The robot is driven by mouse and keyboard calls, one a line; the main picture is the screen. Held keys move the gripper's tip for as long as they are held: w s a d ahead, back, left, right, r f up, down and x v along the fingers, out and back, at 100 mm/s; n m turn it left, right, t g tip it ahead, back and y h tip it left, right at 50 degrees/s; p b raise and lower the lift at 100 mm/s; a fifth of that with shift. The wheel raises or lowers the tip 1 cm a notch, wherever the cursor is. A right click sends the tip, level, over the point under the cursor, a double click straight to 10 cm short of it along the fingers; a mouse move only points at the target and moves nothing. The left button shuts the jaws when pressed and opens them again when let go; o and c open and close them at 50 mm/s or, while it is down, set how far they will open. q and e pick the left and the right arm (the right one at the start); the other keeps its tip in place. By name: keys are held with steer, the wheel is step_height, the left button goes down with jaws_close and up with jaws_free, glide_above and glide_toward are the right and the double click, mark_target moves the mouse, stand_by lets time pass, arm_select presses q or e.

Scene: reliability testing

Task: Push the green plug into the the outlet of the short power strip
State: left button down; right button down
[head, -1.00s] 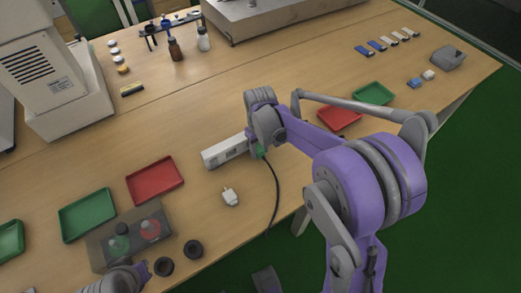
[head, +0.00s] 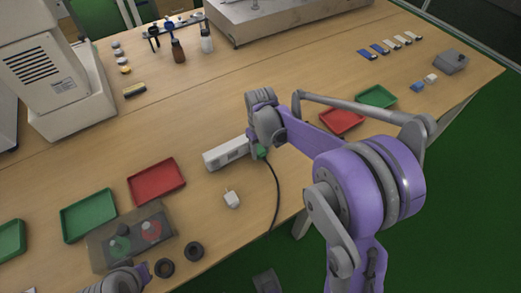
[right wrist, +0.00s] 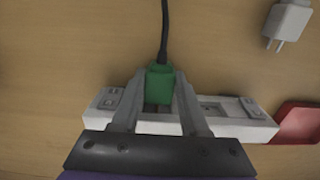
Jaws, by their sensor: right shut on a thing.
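The green plug (right wrist: 160,84) with a dark cord is between the two fingers of my right gripper (right wrist: 158,100), which is shut on it. In the head view the plug (head: 261,153) shows just below my right gripper (head: 258,142), at the right end of the short white power strip (head: 226,154). In the right wrist view the strip (right wrist: 238,119) lies across, behind the fingers. The plug is over its edge; I cannot tell whether its prongs are in an outlet. My left gripper (head: 143,272) shows only partly at the bottom left; its jaws are unclear.
A white plug (head: 232,198) lies near the strip, also in the right wrist view (right wrist: 288,22). A red tray (head: 157,181) is left of the strip. Another red tray (head: 341,121) and a green tray (head: 376,97) lie to the right. Table is clear behind the strip.

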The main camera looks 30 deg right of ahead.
arm_select(q)
steer(key=shift+f, duration=0.15)
arm_select(e)
steer(key=shift+w, duration=1.05)
stand_by(1.8)
steer(key=shift+c, duration=1.7)
jaws_free()
steer(key=shift+a, duration=0.1)
step_height(320, 180, up, 11)
arm_select(q)
step_height(320, 180, up, 6)
steer(key=w+p, duration=0.1)
steer(key=p, duration=0.4)
steer(key=shift+w+r, duration=0.2)
steer(key=shift+w, duration=0.05)
arm_select(e)
steer(key=s+a+t, duration=0.2)
steer(key=s+a, duration=0.1)
steer(key=s, duration=0.7)
steer(key=s+a+m+t, duration=0.1)
steer(key=s+a+t, duration=0.2)
steer(key=s, duration=0.7)
steer(key=shift+s+a+r, duration=0.15)
steer(key=shift+s+a, duration=0.05)
steer(key=shift+s, duration=0.1)
